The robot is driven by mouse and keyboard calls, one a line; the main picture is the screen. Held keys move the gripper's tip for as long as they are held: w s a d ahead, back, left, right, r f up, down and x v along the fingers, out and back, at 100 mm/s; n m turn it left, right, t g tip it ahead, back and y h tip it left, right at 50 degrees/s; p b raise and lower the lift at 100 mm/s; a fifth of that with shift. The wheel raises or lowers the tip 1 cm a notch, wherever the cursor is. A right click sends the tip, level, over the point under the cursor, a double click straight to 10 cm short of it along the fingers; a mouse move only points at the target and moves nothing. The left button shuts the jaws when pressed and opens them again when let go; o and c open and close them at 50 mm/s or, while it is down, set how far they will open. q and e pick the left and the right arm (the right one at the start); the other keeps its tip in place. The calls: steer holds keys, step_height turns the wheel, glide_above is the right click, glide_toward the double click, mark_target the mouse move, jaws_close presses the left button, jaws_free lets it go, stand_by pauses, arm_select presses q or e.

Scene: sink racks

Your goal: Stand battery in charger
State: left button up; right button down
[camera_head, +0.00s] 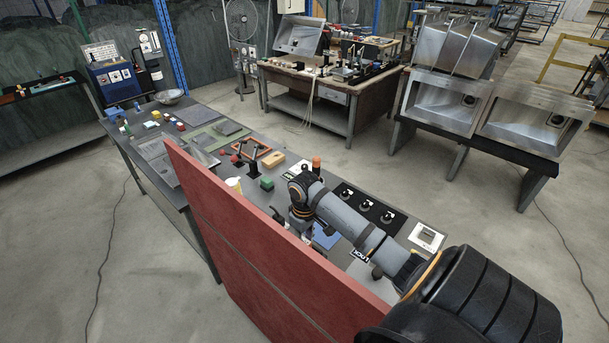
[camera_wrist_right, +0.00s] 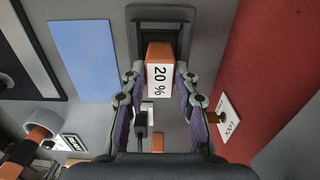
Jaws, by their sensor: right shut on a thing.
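The battery (camera_wrist_right: 160,80) is an orange block with a white face reading "20 %". In the right wrist view my right gripper (camera_wrist_right: 159,72) is shut on it, one finger on each side. A dark grey frame with a recess (camera_wrist_right: 148,14), which looks like the charger, lies just beyond the battery at the top. I cannot tell whether the battery touches it. In the head view my right arm reaches in from the right, and the red panel hides its fingertips and the battery. My left gripper is not in view.
The tall red panel (camera_head: 245,240) stands along the bench's near side; it also shows in the wrist view (camera_wrist_right: 255,60). A blue plate (camera_wrist_right: 82,60) lies left of the charger. A card reading LOCK (camera_wrist_right: 229,120) is at right. An orange-topped cylinder (camera_wrist_right: 40,132) is at lower left.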

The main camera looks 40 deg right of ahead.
steer(key=shift+f, duration=0.3)
steer(key=c, duration=1)
jaws_free()
steer(key=shift+r, duration=0.1)
